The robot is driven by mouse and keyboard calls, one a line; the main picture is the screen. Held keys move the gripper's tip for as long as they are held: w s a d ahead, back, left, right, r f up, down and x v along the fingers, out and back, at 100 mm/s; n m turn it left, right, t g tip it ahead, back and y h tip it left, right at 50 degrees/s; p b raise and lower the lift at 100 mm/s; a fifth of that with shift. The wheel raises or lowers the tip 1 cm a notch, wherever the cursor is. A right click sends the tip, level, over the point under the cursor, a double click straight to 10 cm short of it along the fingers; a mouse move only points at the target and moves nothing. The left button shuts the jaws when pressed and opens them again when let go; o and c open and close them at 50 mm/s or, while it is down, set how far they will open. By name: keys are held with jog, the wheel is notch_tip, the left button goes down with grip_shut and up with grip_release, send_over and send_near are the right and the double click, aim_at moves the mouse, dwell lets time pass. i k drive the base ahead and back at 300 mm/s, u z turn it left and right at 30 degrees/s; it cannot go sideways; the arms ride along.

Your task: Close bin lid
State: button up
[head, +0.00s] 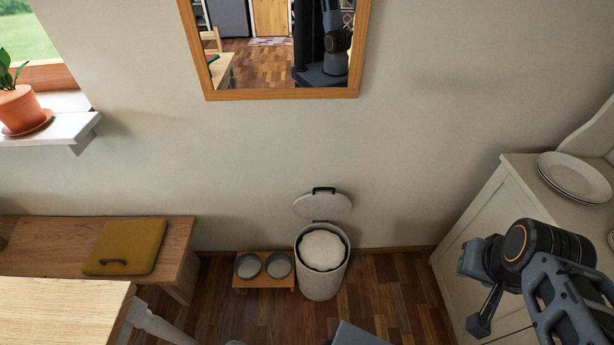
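The bin (320,284) is a pale round can on the floor against the wall, with a white liner bulging in its mouth. Its round white lid (322,207) stands raised at the back, leaning towards the wall, with a dark handle (324,190) at its top edge. The bin is open. My gripper (481,298) is at the lower right, in front of the white cabinet, well to the right of the bin and apart from it. Its fingers are hard to make out, so I cannot tell whether it is open or shut.
Two bowls in a wooden stand (264,283) sit left of the bin. A bench (60,232) with a yellow cushion (126,245) and a table (60,310) are at left. The white cabinet (490,215) bears plates (575,176). Wooden floor (390,290) is clear between bin and cabinet.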

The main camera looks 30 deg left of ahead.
aim_at(317, 206)
jog(key=u, duration=0.8)
jog(key=i, duration=0.8)
jog(key=u, duration=0.9)
